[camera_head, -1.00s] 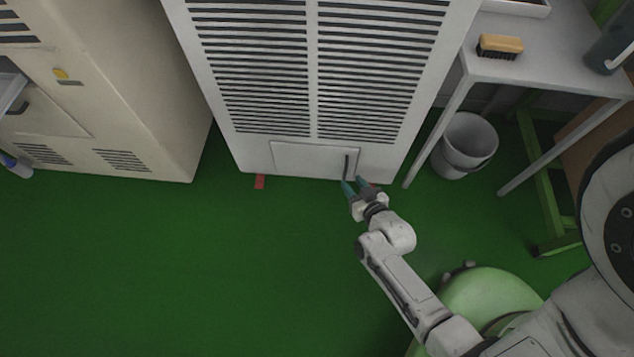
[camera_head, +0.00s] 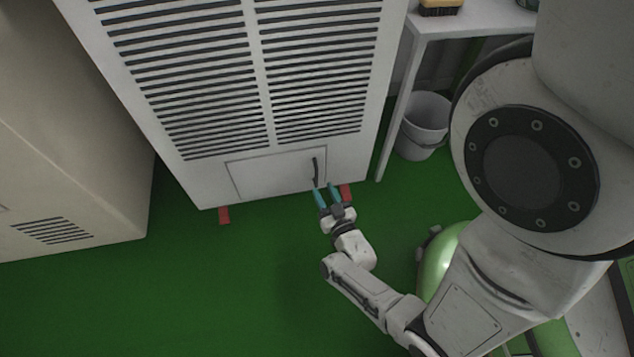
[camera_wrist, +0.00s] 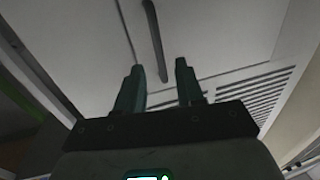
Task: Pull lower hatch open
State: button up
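The lower hatch (camera_head: 270,176) is a pale rectangular panel at the bottom of a white louvred cabinet, and it looks closed. Its dark vertical handle (camera_head: 315,171) is near the hatch's right edge. In the wrist view the handle (camera_wrist: 155,40) is a dark bar ahead of my fingertips, on the pale hatch panel (camera_wrist: 205,30). My gripper (camera_head: 325,190) is just below and in front of the handle. In the wrist view its two teal fingers (camera_wrist: 158,72) are spread apart with nothing between them. The handle lies beyond the tips, roughly in line with the gap.
A beige cabinet (camera_head: 70,130) stands at left. A white table (camera_head: 470,24) and a grey bucket (camera_head: 424,125) are at right. The green floor (camera_head: 220,290) in front is clear.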

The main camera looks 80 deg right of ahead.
aim_at(317, 178)
jog(key=shift+b+x, duration=0.5)
jog(key=shift+x, duration=2)
jog(key=shift+c, duration=0.5)
jog(key=shift+s, duration=0.1)
grip_shut()
